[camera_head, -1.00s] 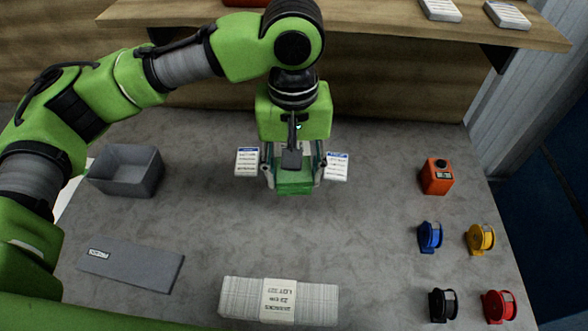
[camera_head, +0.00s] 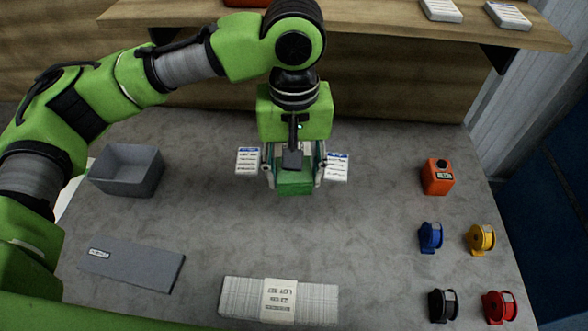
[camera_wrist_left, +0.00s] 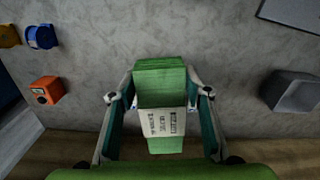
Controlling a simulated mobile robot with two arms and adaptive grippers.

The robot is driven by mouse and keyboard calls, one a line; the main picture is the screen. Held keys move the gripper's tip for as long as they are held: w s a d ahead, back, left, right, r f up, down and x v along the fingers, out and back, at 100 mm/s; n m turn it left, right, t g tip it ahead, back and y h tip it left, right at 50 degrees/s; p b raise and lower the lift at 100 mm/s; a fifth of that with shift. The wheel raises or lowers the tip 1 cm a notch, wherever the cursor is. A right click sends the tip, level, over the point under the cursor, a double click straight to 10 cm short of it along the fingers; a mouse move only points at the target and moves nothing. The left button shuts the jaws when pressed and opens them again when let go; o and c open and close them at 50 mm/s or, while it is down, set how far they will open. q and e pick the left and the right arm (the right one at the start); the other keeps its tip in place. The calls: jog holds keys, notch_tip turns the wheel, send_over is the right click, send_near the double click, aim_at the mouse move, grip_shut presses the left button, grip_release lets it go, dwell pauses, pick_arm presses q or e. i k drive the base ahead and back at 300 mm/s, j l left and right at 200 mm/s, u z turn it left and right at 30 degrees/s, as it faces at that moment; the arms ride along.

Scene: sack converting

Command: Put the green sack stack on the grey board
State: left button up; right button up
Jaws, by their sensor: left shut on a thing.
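The green sack stack (camera_head: 295,184) is between the fingers of my left gripper (camera_head: 293,180), near the middle of the table. In the left wrist view the green stack (camera_wrist_left: 160,85) has a white printed band around it, and the left gripper (camera_wrist_left: 160,100) is shut on its two sides. I cannot tell whether the stack touches the table. The flat grey board (camera_head: 135,265) with a small label lies at the front left, apart from the stack. A corner of a grey slab also shows in the left wrist view (camera_wrist_left: 292,10). My right gripper is not in view.
A grey open bin (camera_head: 128,185) stands at the left. A white banded stack (camera_head: 245,298) lies at the front. Two white cards (camera_head: 247,166) flank the gripper. An orange device (camera_head: 437,182) and several coloured reels (camera_head: 430,236) are at the right.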

aim_at(129, 261)
jog(key=k+j+z, duration=0.1)
jog(key=j, duration=0.35)
jog(key=k+j+z, duration=0.1)
jog(key=j, duration=0.35)
jog(key=k+j+z, duration=0.1)
jog(key=j, duration=0.3)
jog(key=k+j+z, duration=0.1)
jog(key=k+j, duration=0.2)
jog(key=k+j+z, duration=0.1)
jog(key=j, duration=0.4)
jog(key=k, duration=0.1)
